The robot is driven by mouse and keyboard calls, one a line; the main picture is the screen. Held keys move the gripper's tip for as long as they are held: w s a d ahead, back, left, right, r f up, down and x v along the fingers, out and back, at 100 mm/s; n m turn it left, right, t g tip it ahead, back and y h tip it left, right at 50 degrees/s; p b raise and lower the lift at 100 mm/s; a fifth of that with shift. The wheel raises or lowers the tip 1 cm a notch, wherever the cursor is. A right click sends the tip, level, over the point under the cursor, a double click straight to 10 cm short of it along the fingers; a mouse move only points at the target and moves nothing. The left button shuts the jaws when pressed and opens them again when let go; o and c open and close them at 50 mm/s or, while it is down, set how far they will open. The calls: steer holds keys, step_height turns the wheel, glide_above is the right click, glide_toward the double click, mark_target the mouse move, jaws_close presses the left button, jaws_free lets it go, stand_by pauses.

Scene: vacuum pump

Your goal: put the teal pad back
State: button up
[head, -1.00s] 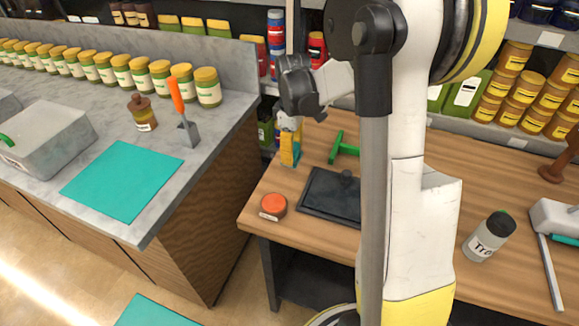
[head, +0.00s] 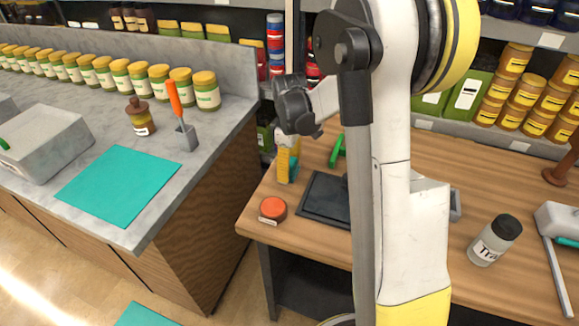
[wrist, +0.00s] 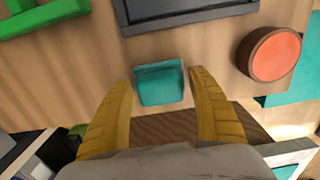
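A small teal pad (wrist: 160,84) with a raised rim shows in the wrist view, near the edge of the wooden table. It lies between the two yellow fingers of my gripper (wrist: 161,77), with a gap on each side. My gripper is open and points down. I cannot tell the exact height between fingers and pad. A large flat teal sheet (head: 118,184) lies on the stone counter, and another teal piece (head: 150,315) is on the floor.
On the wooden table (head: 400,140) are a dark tray (head: 325,199), an orange-topped round tin (head: 272,209), a green piece (head: 338,150) and a labelled jar (head: 494,241). A gap separates table and counter. An orange-handled tool (head: 175,100) stands on the counter.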

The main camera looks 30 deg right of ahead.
step_height(320, 180, up, 12)
steer(key=p, duration=0.4)
steer(key=s+a+r+m+t, duration=0.3)
steer(key=s+a, duration=0.4)
steer(key=s, duration=0.2)
steer(key=s+a+r+m+t, duration=0.3)
steer(key=s+a+m+t, duration=0.1)
steer(key=s+a, duration=0.4)
steer(key=shift+s+a+r+m, duration=0.25)
steer(key=shift+s+m, duration=0.05)
steer(key=shift+s, duration=0.2)
steer(key=shift+d, duration=0.1)
